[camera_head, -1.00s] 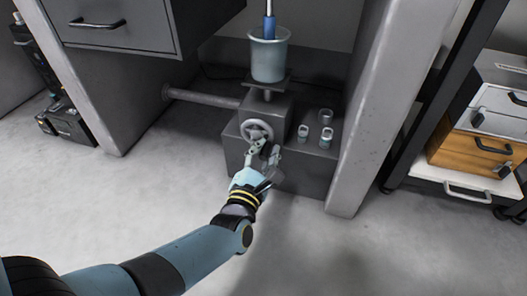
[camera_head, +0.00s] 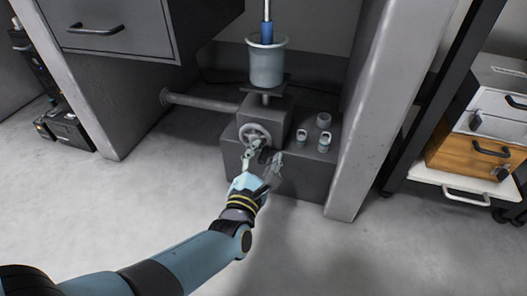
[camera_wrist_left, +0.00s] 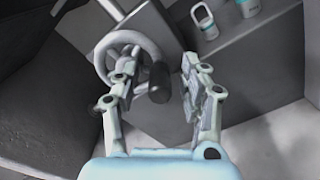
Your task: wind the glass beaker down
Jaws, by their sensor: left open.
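The glass beaker (camera_head: 266,66) stands upright on the small plate (camera_head: 273,84) of a grey jack (camera_head: 265,114) under the bench. My left gripper (camera_head: 263,158) is open in front of the wheel. In the left wrist view its fingers (camera_wrist_left: 156,92) stand on either side of the knob, with a gap at the right finger.
A bench leg (camera_head: 358,150) rises close on the right, and a drawer cabinet (camera_head: 110,35) is at the left. A horizontal pipe (camera_head: 200,101) runs left from the jack. The floor in front is clear.

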